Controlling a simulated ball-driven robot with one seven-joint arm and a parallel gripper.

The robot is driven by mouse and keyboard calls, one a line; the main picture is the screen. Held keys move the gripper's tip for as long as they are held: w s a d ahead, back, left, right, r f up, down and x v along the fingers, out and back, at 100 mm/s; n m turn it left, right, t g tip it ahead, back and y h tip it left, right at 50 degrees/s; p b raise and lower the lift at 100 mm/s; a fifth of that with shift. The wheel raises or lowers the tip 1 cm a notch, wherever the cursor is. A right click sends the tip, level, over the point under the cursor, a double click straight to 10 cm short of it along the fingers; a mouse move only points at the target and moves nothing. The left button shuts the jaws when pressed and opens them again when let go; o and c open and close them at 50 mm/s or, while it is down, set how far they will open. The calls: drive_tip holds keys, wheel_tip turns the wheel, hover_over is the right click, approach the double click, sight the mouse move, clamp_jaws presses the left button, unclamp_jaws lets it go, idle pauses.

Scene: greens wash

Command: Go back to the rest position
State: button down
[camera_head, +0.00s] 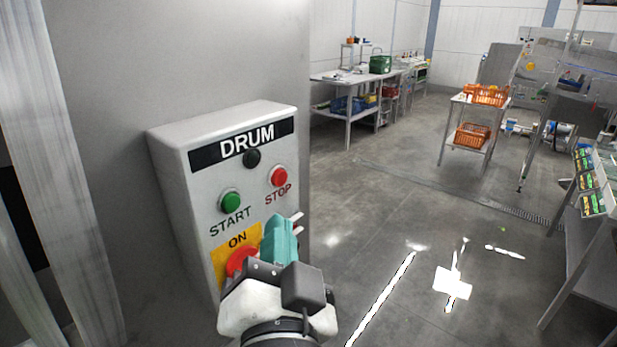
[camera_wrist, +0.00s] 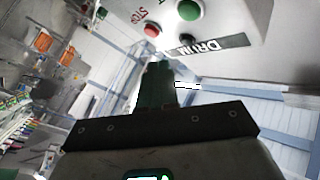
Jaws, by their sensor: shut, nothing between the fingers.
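A grey control box labelled DRUM (camera_head: 180,170) is fixed to a large grey surface in the head view. It has a green START button (camera_head: 231,201), a red STOP button (camera_head: 278,176), a dark round part (camera_head: 252,158) and a red knob (camera_head: 241,260) on a yellow ON plate. My gripper (camera_head: 298,223) is shut and empty, in front of the box's lower right, and appears to point up. It partly covers the knob and plate. In the wrist view the gripper (camera_wrist: 158,72) shows below the green button (camera_wrist: 188,10) and red button (camera_wrist: 151,30); contact with the box cannot be told.
A workbench (camera_head: 347,83) with crates stands at the back. A small steel stand (camera_head: 457,98) holds orange crates (camera_head: 472,134). A rack with green packs (camera_head: 588,182) and a steel table (camera_head: 590,245) are at the right. The floor (camera_head: 400,200) between is clear.

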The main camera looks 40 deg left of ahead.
drive_tip(key=w+d+f+g+h, duration=0.1)
drive_tip(key=w+d+f+h, duration=0.6)
drive_tip(key=d+f, duration=0.6)
drive_tip(key=d+f+g+h, duration=0.4)
drive_tip(key=d+f, duration=1)
drive_tip(key=d, duration=0.3)
drive_tip(key=s+d+f+m+g+h, duration=0.1)
drive_tip(key=s+d+f+g, duration=0.1)
drive_tip(key=s+d+f, duration=0.3)
drive_tip(key=s+d+f+g+h, duration=0.1)
drive_tip(key=s+d+f+g, duration=0.2)
drive_tip(key=d, duration=0.4)
drive_tip(key=s+d+f+g, duration=0.2)
drive_tip(key=s+d+f, duration=0.1)
drive_tip(key=s, duration=0.4)
drive_tip(key=s+d+f+g, duration=0.2)
drive_tip(key=s+d+f, duration=0.2)
drive_tip(key=s, duration=0.4)
drive_tip(key=shift+s+f, duration=0.2)
drive_tip(key=shift+f, duration=0.15)
